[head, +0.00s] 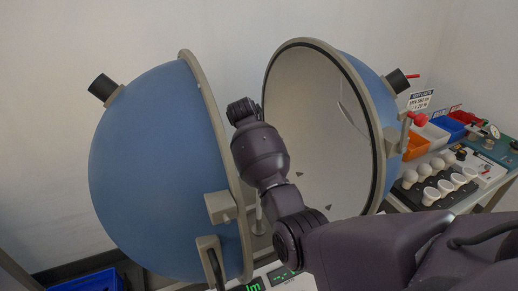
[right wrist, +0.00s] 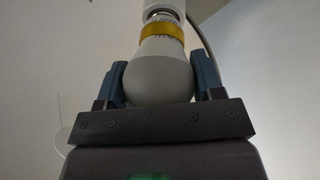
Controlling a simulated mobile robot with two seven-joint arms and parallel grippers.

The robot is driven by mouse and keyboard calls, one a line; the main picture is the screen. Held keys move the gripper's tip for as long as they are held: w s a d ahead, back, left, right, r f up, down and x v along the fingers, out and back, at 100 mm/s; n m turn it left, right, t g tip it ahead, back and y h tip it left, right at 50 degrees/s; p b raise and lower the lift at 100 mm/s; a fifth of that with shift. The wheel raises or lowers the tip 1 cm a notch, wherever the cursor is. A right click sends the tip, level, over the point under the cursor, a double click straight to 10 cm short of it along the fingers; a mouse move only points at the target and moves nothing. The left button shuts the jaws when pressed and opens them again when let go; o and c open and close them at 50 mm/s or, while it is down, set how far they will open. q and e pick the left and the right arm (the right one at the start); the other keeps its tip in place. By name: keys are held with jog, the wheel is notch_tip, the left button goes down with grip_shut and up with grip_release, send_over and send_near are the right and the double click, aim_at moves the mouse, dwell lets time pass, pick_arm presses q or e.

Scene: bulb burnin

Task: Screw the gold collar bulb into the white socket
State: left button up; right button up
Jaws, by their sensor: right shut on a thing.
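In the right wrist view, my right gripper (right wrist: 161,74) is shut on a pale round bulb (right wrist: 158,85), one finger on each side of its globe. The gold collar (right wrist: 162,33) circles the bulb's neck, at the end away from the gripper. Beyond the collar, part of the metal threaded base shows against the white socket (right wrist: 165,5) at the top edge. The base is in line with the socket; how deep it sits I cannot tell. In the head view my right arm reaches between the sphere halves and hides its gripper, the bulb and the socket. My left gripper is not in view.
The open blue sphere has a left half (head: 150,165) and a right half (head: 320,130) close around my arm. A green-lit display (head: 254,285) is below. At right, a rack holds several white bulbs (head: 424,170), with an orange bin (head: 414,146) and a blue bin (head: 449,127) behind.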

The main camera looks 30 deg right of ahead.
jog(key=m+g, duration=0.2)
jog(key=m, duration=0.3)
jog(key=shift+s+m, duration=0.15)
jog(key=shift+m, duration=0.25)
jog(key=m+g, duration=0.1)
jog(key=m, duration=0.2)
jog(key=m+g+y, duration=0.1)
jog(key=m, duration=0.2)
jog(key=shift+s+d+g, duration=0.15)
jog(key=shift+g, duration=0.15)
jog(key=o, duration=0.8)
jog(key=shift+d, duration=0.1)
